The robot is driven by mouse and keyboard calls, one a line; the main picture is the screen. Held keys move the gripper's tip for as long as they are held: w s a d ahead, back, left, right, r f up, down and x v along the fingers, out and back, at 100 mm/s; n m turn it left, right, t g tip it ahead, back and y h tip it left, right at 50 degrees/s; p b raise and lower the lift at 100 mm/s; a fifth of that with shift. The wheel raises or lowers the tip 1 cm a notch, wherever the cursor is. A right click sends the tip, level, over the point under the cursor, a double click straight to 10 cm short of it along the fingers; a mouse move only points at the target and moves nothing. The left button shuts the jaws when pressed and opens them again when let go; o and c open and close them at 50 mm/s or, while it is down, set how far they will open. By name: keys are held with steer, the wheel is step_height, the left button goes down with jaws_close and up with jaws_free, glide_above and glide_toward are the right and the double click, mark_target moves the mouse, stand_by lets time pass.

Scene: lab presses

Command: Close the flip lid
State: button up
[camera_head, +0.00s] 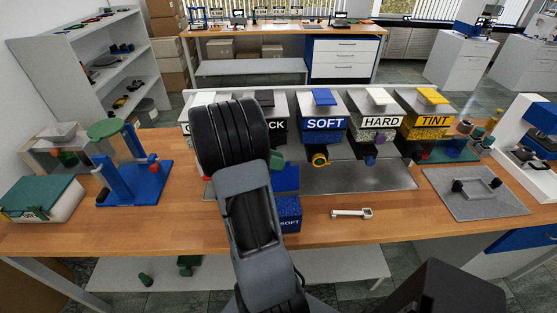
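I cannot tell for sure which part is the flip lid. A row of labelled dispensers stands at the back of the workbench, and each has a flat cap on top: the SOFT dispenser (325,138), the HARD dispenser (379,127) and the TINT dispenser (428,122) are readable. A small blue box marked SOFT (289,224) stands at the front, beside my arm, with a blue panel (287,179) behind it. At the far left a box (62,205) has a green top (42,193). My dark arm covers the middle-left; my gripper does not show.
A blue stand with a green disc (104,129) is at the left. A light wrench-like tool (351,213) lies at the front. A grey plate with a handle (475,196) is at the right, near a white-and-blue press (537,140). Bare wood (420,225) shows along the front.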

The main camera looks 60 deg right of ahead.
steer(key=shift+s+d+f, duration=0.15)
steer(key=shift+s, duration=0.1)
jaws_close()
stand_by(0.5)
